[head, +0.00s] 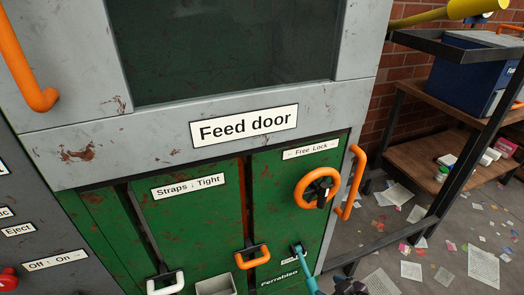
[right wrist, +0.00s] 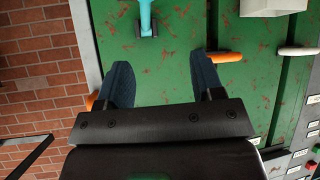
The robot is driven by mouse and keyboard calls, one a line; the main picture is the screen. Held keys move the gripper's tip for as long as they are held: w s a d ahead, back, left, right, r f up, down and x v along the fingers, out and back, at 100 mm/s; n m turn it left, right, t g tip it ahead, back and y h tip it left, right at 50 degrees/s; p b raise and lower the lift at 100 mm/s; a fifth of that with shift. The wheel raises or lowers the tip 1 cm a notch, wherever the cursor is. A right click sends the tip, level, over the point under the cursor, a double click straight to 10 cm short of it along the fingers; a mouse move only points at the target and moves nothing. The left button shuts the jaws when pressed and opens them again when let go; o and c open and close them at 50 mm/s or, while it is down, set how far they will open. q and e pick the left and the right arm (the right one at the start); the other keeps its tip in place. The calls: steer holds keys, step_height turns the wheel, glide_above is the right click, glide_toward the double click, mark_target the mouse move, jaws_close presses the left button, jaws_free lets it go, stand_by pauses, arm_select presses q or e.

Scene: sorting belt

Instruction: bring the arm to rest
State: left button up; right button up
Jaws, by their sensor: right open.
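My right gripper (right wrist: 165,80) is open and empty in the right wrist view, its two dark blue fingers apart in front of the green panel (right wrist: 175,50). A teal lever (right wrist: 147,15) stands beyond the fingertips, apart from them. The lever also shows at the bottom of the head view (head: 308,275). A dark part at the bottom edge of the head view, right of the lever, may be mine; I cannot tell. My left gripper is in neither view.
The cabinet carries an orange handwheel (head: 318,188), an orange side handle (head: 352,182), a small orange handle (head: 252,257) and a white handle (head: 165,283). A grey box (head: 216,285) sits low. At right stand a shelf (head: 425,130) and paper-littered floor (head: 440,250).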

steer(key=s+d+r+m+t+h+p, duration=0.1)
steer(key=s+r+m+t+h+p, duration=0.15)
steer(key=s+r, duration=0.65)
arm_select(q)
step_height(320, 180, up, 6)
steer(key=p, duration=0.4)
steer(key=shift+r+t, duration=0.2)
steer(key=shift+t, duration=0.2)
arm_select(e)
steer(key=s+d+r+m+h, duration=0.1)
steer(key=s+d, duration=0.2)
steer(key=s, duration=0.3)
steer(key=s+d+r+m+h, duration=0.1)
steer(key=s+d+m+h, duration=0.1)
steer(key=s+d, duration=0.2)
steer(key=s, duration=0.3)
steer(key=shift+d+g, duration=0.2)
steer(key=shift+g, duration=0.15)
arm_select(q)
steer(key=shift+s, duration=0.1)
arm_select(e)
steer(key=shift+s+m, duration=0.1)
steer(key=shift+m, duration=0.15)
